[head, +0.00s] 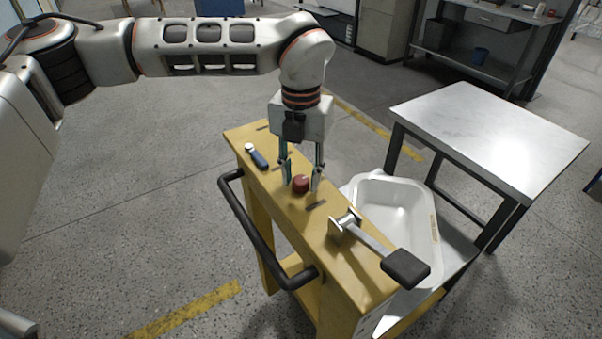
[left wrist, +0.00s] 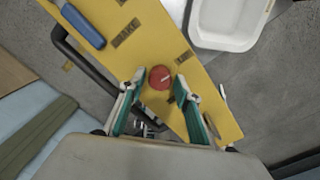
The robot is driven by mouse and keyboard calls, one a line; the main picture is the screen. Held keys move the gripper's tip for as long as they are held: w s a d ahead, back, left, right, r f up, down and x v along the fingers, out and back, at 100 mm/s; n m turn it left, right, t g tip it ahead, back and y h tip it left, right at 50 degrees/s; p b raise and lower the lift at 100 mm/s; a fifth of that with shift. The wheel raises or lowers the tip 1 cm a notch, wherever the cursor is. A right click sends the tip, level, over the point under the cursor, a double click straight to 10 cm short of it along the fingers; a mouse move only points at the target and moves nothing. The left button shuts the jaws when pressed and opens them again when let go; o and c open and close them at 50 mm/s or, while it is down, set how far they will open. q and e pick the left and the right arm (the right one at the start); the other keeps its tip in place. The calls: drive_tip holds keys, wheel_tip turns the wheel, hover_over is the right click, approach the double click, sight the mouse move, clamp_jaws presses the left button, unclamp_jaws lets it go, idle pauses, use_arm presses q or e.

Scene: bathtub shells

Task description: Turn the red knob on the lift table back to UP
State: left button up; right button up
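The red knob (head: 300,184) sits on the top of the yellow lift table (head: 262,185). In the left wrist view the knob (left wrist: 160,77) is round with a pale pointer line. Brown label plates lie near it; one reads BRAKE (left wrist: 126,33), and the others I cannot read surely. My left gripper (head: 301,187) points down over the knob with its fingers open, one on each side. In the left wrist view the fingertips (left wrist: 160,80) stand apart from the knob with a gap on both sides. My right gripper is not in view.
A black push handle (head: 250,232) runs along the near side. A white tub shell (head: 374,190) lies right of it, beside a grey-topped table (head: 490,130).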

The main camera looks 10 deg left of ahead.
sight(301, 179)
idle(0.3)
use_arm(q)
wheel_tip(301, 179, up, 12)
idle(0.6)
